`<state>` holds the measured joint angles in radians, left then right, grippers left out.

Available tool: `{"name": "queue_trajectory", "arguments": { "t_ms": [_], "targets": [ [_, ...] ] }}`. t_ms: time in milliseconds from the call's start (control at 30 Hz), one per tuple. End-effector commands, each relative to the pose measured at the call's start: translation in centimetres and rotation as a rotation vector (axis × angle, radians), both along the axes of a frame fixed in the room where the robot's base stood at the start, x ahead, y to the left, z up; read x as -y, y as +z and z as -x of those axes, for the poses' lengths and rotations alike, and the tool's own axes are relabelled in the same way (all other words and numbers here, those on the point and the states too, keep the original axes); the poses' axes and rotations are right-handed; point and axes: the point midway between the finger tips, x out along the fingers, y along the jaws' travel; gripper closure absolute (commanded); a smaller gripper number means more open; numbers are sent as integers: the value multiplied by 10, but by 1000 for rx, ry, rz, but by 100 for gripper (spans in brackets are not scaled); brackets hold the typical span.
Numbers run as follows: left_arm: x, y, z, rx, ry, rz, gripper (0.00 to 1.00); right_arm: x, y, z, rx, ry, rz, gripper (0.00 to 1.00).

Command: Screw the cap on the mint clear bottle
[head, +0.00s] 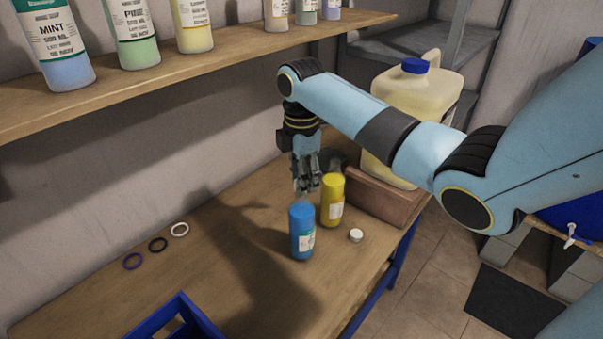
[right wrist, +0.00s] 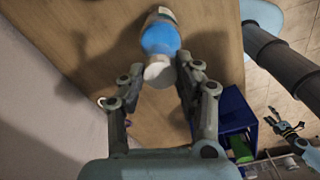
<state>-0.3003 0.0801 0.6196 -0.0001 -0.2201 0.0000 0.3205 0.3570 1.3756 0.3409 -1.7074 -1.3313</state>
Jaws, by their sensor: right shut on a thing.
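A blue bottle (head: 302,236) with a pale label stands upright on the workbench; its label is too small to read. My right gripper (head: 306,188) is just above and behind it, fingers pointing down. Whether the held cap touches the bottle's neck is unclear. Another white cap (head: 356,235) lies on the bench to the right. My left gripper (right wrist: 286,130) shows small and open in the right wrist view.
A yellow bottle (head: 332,203) stands close behind the blue one. A blue crate (head: 180,303) is in front. Labelled bottles stand on the shelf (head: 120,88).

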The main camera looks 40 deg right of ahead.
Motion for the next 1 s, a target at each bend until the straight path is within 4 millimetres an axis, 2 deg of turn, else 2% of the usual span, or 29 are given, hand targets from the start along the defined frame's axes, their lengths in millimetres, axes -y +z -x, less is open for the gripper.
{"name": "queue_trajectory", "arguments": {
  "t_ms": [1000],
  "targets": [
    [0, 0, 0, 1, 0, 0, 23, 0, -10, 0, 0, 0, 0, 76]
  ]
}}
